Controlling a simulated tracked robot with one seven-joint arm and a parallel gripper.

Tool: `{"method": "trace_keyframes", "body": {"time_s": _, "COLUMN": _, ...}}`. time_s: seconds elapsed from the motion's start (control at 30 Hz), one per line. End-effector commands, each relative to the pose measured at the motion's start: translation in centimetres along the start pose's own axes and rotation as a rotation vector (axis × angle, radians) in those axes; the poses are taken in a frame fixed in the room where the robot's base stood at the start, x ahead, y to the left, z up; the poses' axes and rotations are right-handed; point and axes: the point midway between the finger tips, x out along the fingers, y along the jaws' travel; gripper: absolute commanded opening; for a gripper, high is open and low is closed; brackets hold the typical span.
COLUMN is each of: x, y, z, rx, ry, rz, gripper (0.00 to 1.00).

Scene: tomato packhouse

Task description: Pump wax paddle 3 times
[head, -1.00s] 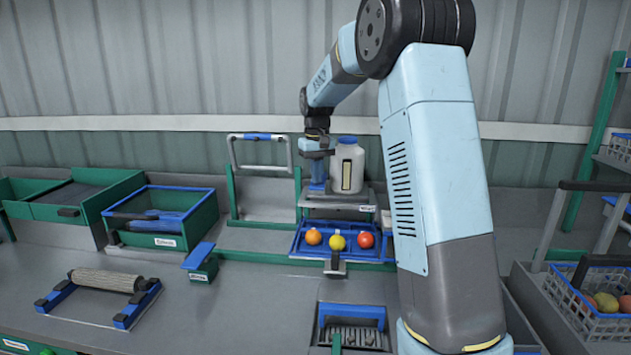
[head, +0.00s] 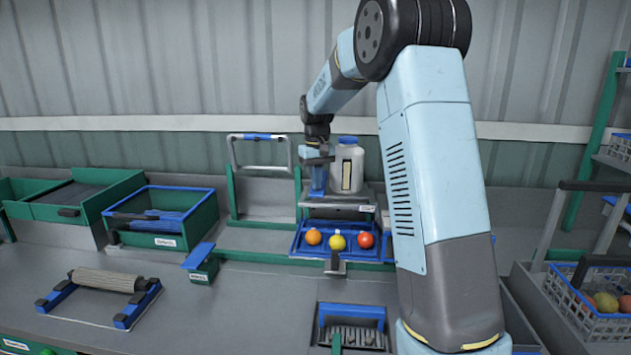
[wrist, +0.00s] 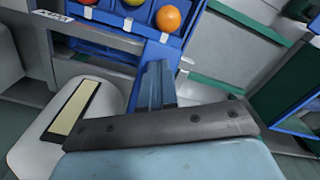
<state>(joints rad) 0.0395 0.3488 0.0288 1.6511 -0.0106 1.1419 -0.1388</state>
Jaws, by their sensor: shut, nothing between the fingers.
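My gripper (head: 317,192) points down just left of a white jar (head: 348,168) with a blue cap, over a grey stand (head: 345,198) with a small label. Its blue fingers are shut together with nothing between them, and their tips are low, close to the stand. The wrist view shows the shut fingers (wrist: 157,68) beyond a dark crossbar. The jar (wrist: 72,108) shows there at the left. I cannot make out the wax paddle apart from the blue fingers; whether the tips touch it is hidden.
A blue tray (head: 300,246) with three tomatoes sits in front of the stand. A grey frame with a blue grip (head: 257,137) stands left of my gripper. A blue-rimmed green bin (head: 200,225) is further left. Baskets of produce (head: 590,325) stand at the right.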

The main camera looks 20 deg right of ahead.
Motion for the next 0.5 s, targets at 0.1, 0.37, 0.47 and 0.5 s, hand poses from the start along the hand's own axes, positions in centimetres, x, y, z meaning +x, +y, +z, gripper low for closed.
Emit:
{"method": "trace_keyframes", "body": {"time_s": 0.1, "x": 0.58, "y": 0.02, "z": 0.0, "rx": 0.0, "ry": -0.001, "rz": 0.0, "gripper": 0.0}}
{"method": "trace_keyframes", "body": {"time_s": 0.37, "x": 0.97, "y": 0.03, "z": -0.01, "rx": 0.0, "ry": 0.0, "rz": 0.0, "gripper": 0.0}}
{"method": "trace_keyframes", "body": {"time_s": 0.47, "x": 0.98, "y": 0.02, "z": 0.0, "rx": 0.0, "ry": -0.001, "rz": 0.0, "gripper": 0.0}}
{"method": "trace_keyframes", "body": {"time_s": 0.5, "x": 0.96, "y": 0.02, "z": 0.0, "rx": 0.0, "ry": -0.001, "rz": 0.0, "gripper": 0.0}}
